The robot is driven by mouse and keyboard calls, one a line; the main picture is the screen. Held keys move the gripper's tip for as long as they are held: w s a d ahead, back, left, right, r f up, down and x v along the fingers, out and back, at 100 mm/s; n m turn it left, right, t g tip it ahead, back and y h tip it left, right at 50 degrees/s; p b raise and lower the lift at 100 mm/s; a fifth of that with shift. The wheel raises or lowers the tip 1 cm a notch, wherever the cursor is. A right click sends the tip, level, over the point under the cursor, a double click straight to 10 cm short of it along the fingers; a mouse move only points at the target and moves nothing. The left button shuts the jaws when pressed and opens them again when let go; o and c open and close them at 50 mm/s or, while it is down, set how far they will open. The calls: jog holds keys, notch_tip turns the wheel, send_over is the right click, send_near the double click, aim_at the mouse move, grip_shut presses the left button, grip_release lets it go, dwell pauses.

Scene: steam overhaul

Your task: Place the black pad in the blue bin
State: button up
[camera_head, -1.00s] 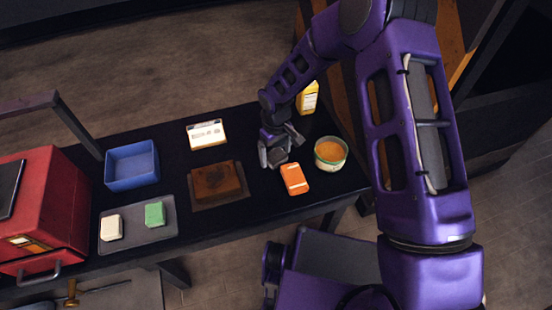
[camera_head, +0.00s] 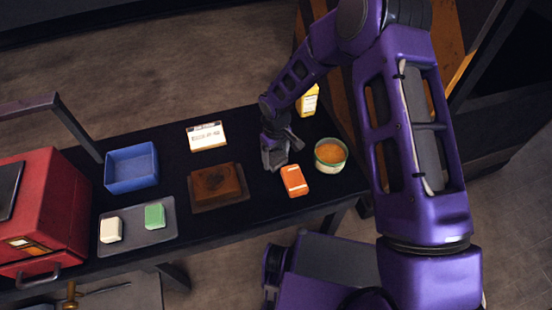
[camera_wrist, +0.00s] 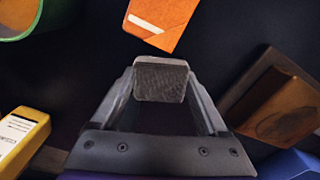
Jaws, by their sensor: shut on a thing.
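In the wrist view, a dark, rough-faced black pad (camera_wrist: 161,82) sits between the two fingertips of my gripper (camera_wrist: 161,75). The gripper is shut on it. In the head view my gripper (camera_head: 281,152) is over the right part of the black table, just above and left of an orange box; the pad is hard to make out there. The blue bin (camera_head: 132,167) is an open, empty box on the left part of the table, well away from my gripper. A blue edge shows at the lower right of the wrist view.
The orange box (camera_head: 294,180), a tin with orange contents (camera_head: 331,153) and a yellow carton (camera_head: 308,101) are near my gripper. A brown block on a board (camera_head: 218,184), a white card (camera_head: 206,136), a tray with two small blocks (camera_head: 165,232) and a red cabinet (camera_head: 50,205) lie left.

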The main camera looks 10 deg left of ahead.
aim_at(276, 157)
notch_tip(276, 157, up, 10)
jog(key=shift+p, duration=0.55)
